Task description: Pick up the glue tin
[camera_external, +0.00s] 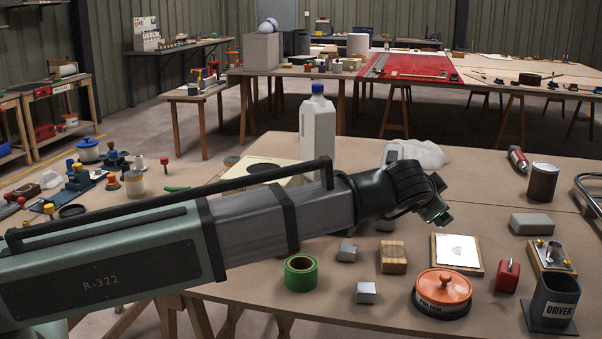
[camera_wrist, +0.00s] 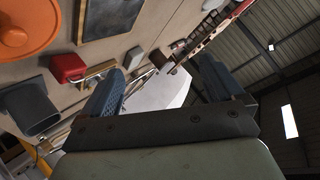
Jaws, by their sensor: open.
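No readable label marks the glue tin. A dark brown tin with a pale rim (camera_external: 543,182) stands upright at the right of the near table and could be it. A cream tin (camera_external: 135,183) stands far left, so I cannot be sure which is meant. My gripper (camera_external: 440,216) is above the table, left of the brown tin and well apart from it. In the wrist view my gripper (camera_wrist: 160,86) has its two fingers spread, with no object held between them.
A grey block (camera_external: 531,224) lies in front of the brown tin. A curved metal bar (camera_external: 588,195) is to its right.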

